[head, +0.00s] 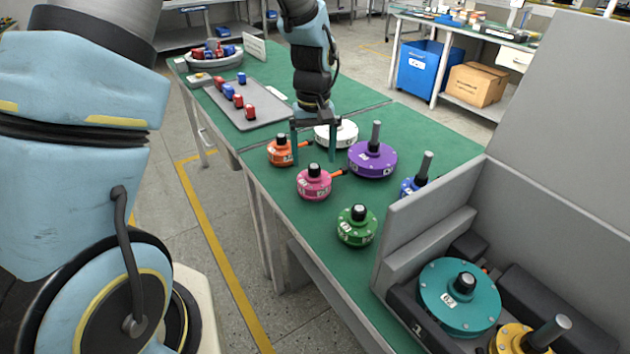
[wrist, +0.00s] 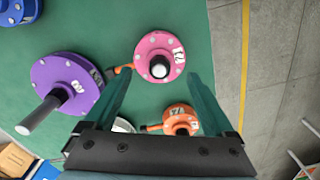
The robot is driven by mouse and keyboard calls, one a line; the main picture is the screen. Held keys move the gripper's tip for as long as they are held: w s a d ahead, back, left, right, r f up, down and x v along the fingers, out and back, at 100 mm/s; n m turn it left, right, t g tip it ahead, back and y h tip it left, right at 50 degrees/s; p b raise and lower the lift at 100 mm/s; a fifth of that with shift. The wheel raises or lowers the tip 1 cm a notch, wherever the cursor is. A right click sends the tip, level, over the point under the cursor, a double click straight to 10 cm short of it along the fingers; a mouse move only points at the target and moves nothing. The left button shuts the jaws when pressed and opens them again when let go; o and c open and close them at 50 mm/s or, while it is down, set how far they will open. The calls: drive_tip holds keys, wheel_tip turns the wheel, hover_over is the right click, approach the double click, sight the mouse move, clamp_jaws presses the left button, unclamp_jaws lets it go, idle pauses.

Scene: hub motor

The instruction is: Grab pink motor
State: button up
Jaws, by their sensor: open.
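The pink motor (head: 314,182) stands upright on the green table, with a black knob on top and an orange cable at its side. It also shows in the wrist view (wrist: 160,58), just beyond the fingertips and roughly midway between them. My gripper (head: 314,158) is open and empty, its two teal fingers pointing down behind the pink motor in the head view. In the wrist view the fingers (wrist: 160,78) spread on both sides, and the orange motor (wrist: 178,122) shows between them, nearer the gripper's base.
The purple motor (head: 373,158) with its tall shaft, the white motor (head: 336,132), the orange motor (head: 281,150) and the green motor (head: 357,226) stand close around. A grey fixture (head: 400,225) with a teal motor (head: 459,297) is at right. A grey tray (head: 262,122) lies behind.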

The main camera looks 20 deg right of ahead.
sight(314, 165)
drive_tip(key=shift+f+p, duration=0.55)
drive_tip(key=shift+f, duration=1.45)
clamp_jaws()
drive_tip(key=shift+r, duration=0.1)
